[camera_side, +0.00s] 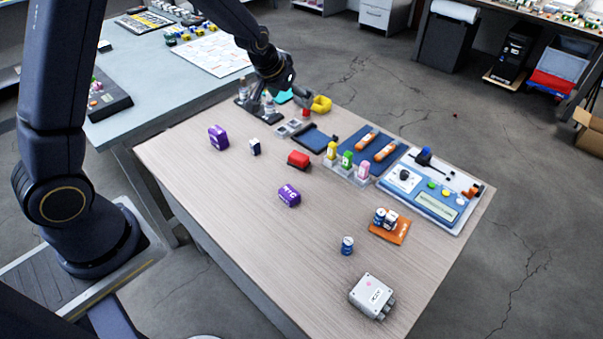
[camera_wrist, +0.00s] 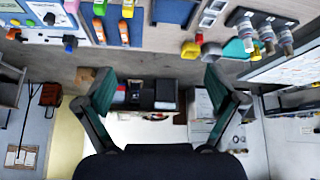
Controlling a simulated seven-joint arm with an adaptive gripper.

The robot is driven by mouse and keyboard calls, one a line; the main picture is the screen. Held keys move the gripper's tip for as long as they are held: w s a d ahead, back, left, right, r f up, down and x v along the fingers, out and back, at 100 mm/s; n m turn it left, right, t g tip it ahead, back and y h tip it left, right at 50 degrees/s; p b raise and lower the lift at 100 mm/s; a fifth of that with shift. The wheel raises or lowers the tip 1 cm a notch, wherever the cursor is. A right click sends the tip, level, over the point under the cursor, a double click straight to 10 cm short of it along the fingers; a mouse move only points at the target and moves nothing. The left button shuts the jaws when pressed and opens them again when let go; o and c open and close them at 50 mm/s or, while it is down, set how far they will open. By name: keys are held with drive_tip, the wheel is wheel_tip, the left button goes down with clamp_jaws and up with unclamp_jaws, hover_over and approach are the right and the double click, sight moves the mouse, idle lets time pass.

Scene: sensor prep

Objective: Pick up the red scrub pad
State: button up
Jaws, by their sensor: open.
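A red block (camera_side: 299,159), the likeliest match for the red scrub pad, lies on the wooden table left of the blue tray and bottle rack. I cannot make out its texture. A smaller red piece (camera_side: 306,112) stands by the far edge; a small red piece also shows in the wrist view (camera_wrist: 199,38). My gripper (camera_wrist: 165,88) is open and empty, its two fingers wide apart. In the side view it is at the far end of the table, well away from the red block, with its fingertips hard to make out.
Purple blocks (camera_side: 218,137) and (camera_side: 289,195) and a small white-and-dark item (camera_side: 255,147) stand near the red block. Clear bottles (camera_side: 269,107), a teal piece (camera_side: 283,97) and a yellow piece (camera_side: 321,104) crowd the far end. The near left tabletop is clear.

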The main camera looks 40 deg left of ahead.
drive_tip(key=g, duration=0.2)
approach(299, 155)
drive_tip(key=x, duration=0.3)
drive_tip(key=shift+a+f, duration=0.15)
drive_tip(key=shift+f, duration=0.2)
drive_tip(key=shift+x, duration=3.15)
drive_tip(key=shift+c, duration=0.3)
drive_tip(key=c, duration=1.2)
